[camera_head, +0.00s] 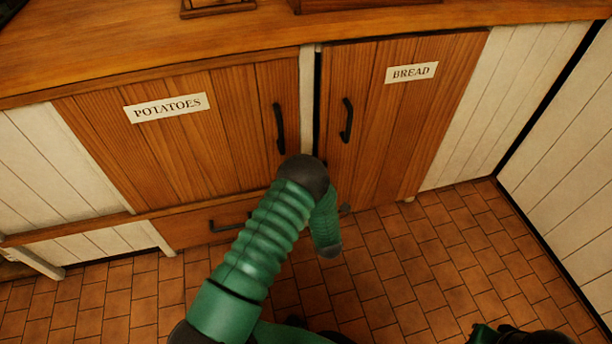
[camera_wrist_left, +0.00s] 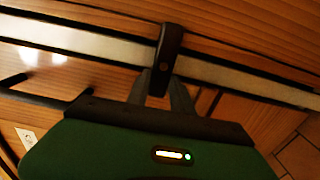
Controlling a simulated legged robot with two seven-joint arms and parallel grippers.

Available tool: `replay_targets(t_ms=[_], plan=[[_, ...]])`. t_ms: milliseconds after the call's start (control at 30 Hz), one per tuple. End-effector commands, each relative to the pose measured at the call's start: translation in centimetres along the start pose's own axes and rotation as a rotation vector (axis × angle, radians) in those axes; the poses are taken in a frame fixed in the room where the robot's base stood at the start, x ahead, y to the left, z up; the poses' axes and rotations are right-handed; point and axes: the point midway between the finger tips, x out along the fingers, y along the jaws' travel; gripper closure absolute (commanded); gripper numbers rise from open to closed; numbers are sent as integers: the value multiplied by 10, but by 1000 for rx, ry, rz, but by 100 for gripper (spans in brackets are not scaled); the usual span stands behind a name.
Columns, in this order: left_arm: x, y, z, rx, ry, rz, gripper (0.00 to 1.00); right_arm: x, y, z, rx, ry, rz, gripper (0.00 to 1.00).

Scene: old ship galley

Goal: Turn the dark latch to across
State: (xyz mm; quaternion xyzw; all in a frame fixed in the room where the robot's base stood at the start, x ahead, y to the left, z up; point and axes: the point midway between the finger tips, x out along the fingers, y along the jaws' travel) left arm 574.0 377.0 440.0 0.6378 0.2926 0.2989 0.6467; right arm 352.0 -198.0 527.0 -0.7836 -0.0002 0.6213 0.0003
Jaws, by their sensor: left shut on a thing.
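The dark latch (camera_wrist_left: 170,44) shows in the left wrist view as a short rounded bar with a small round mark on it. It lies across the pale strip (camera_wrist_left: 75,38), roughly square to it, and reaches onto the wood on the far side. My left gripper (camera_wrist_left: 163,84) is shut on the latch's near part, one finger on each side. In the head view my green left arm hides the latch and gripper, below the door handles.
The POTATOES door (camera_head: 200,135) with its black handle (camera_head: 279,128) is left of the pale post (camera_head: 307,95). The BREAD door (camera_head: 400,125) with its handle (camera_head: 346,120) is to the right. A drawer (camera_head: 190,227) sits low left. The tiled floor (camera_head: 430,270) is clear.

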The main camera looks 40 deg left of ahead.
Motion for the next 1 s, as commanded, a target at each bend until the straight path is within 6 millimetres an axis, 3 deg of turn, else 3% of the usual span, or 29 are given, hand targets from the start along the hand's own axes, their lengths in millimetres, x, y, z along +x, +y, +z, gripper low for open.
replay_targets(t_ms=[100, 133, 267, 667, 767, 1000], plan=[[-2, -6, -3, 5, 5, -14, 100, 0, 0, 0, 0, 0, 0, 100], [-2, -6, -3, 5, 5, -15, 69, 0, 0, 0, 0, 0, 0, 100], [-2, -4, -2, 4, 4, -11, 52, 0, 0, 0, 0, 0, 0, 100], [-9, 0, 0, 2, 0, -7, 51, -5, 0, -1, 0, 0, 0, 100], [-28, 2, -1, 5, 0, -9, 51, -15, 0, -4, 0, 0, 0, 100], [-99, 2, 0, 6, -2, -11, 51, -42, 0, -10, 0, 0, 0, 100]])
